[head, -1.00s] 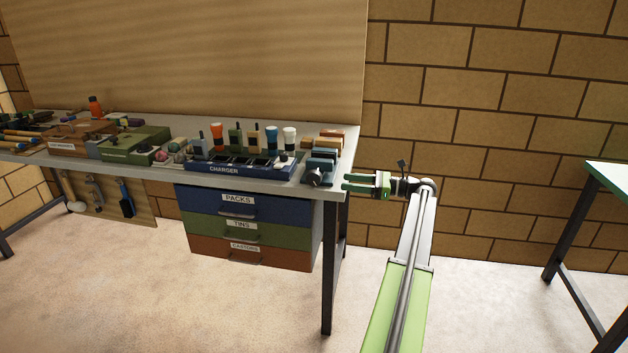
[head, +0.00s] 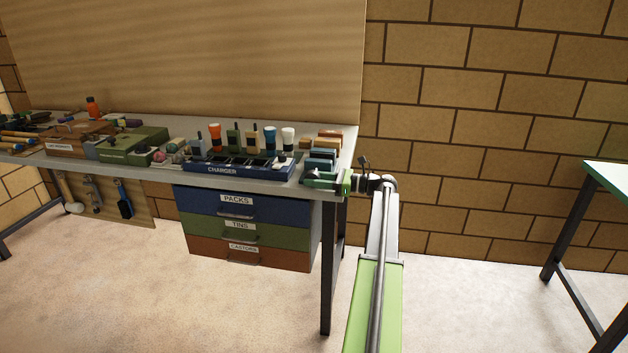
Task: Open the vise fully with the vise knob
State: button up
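The vise (head: 321,161) is a small blue-grey block with several jaw-like parts at the right front corner of the workbench. Its dark knob is on the front side and is now mostly hidden behind my gripper.
A blue charger (head: 238,170) with several bottles and radios behind it stands left of the vise. Drawers (head: 236,202) hang below the workbench (head: 270,185). Brown blocks (head: 328,136) lie behind the vise. Another table (head: 606,176) stands at far right, with open floor between.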

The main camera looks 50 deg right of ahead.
grip_shut()
jog(key=shift+d+r, duration=0.1)
jog(key=shift+r+p, duration=0.1)
jog(key=shift+p, duration=0.3)
